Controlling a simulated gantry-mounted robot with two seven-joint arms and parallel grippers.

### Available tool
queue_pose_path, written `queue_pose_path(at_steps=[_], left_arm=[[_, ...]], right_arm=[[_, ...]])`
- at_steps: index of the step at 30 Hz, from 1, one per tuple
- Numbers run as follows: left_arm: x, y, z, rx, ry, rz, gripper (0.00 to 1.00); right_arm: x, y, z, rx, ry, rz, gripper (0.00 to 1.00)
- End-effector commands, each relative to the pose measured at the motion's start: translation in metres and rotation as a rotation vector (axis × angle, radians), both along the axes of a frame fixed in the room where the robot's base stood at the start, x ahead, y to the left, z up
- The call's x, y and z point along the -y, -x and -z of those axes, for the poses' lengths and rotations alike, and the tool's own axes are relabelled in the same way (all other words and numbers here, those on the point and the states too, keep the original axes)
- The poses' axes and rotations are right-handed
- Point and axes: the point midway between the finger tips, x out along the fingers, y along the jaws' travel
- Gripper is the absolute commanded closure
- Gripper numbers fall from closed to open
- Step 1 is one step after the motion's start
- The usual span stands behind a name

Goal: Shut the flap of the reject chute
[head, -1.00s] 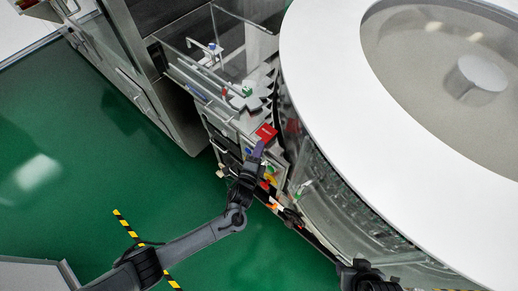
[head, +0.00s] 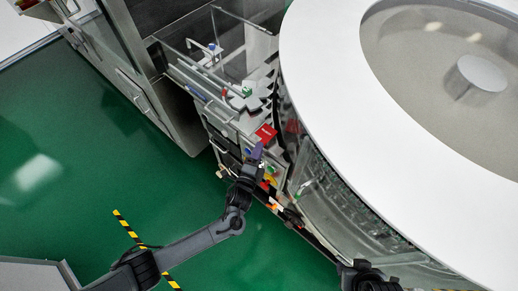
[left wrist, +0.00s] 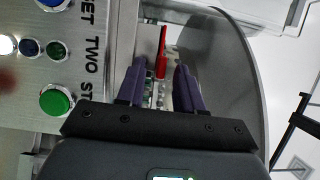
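The red flap (head: 266,132) of the reject chute shows as a small red plate beside the round machine in the head view. In the left wrist view the flap (left wrist: 161,52) appears nearly edge-on, as a narrow red strip just past the fingertips. My left gripper (head: 257,152) is right in front of it. Its two purple fingers (left wrist: 158,82) are spread apart with nothing seen held between them. I cannot tell whether a finger touches the flap. My right gripper (head: 367,280) is only a dark shape at the bottom edge; its fingers cannot be made out.
The large round washer (head: 330,105) fills the right side. A clear-walled infeed box (head: 240,50) stands behind the flap. A panel with green and blue buttons (left wrist: 57,101) is close on the left in the left wrist view. The green floor (head: 90,140) at left is open.

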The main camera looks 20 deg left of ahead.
Motion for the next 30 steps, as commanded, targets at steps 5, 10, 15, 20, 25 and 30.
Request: queue_pose_path(at_steps=[5, 10, 15, 20, 25, 30], left_arm=[[-0.001, 0.029, 0.001, -0.002, 0.001, 0.001, 0.64], [-0.003, 0.058, 0.001, -0.002, 0.001, 0.001, 0.64], [-0.005, 0.082, 0.001, -0.002, 0.002, 0.0, 0.64], [-0.006, 0.094, 0.0, 0.0, 0.0, 0.0, 0.64], [-0.006, 0.097, 0.0, 0.001, 0.0, 0.0, 0.64], [-0.006, 0.097, 0.0, 0.001, 0.0, 0.0, 0.64]], right_arm=[[-0.001, 0.0, -0.004, 0.0, -0.004, 0.002, 0.57], [-0.002, 0.0, -0.005, 0.0, -0.007, 0.005, 0.57], [-0.002, 0.0, -0.006, 0.0, -0.009, 0.005, 0.57], [-0.002, 0.0, -0.006, 0.0, -0.008, 0.006, 0.57], [-0.002, 0.0, -0.006, 0.0, -0.008, 0.005, 0.57], [-0.001, 0.0, -0.006, 0.0, -0.005, 0.004, 0.57]])
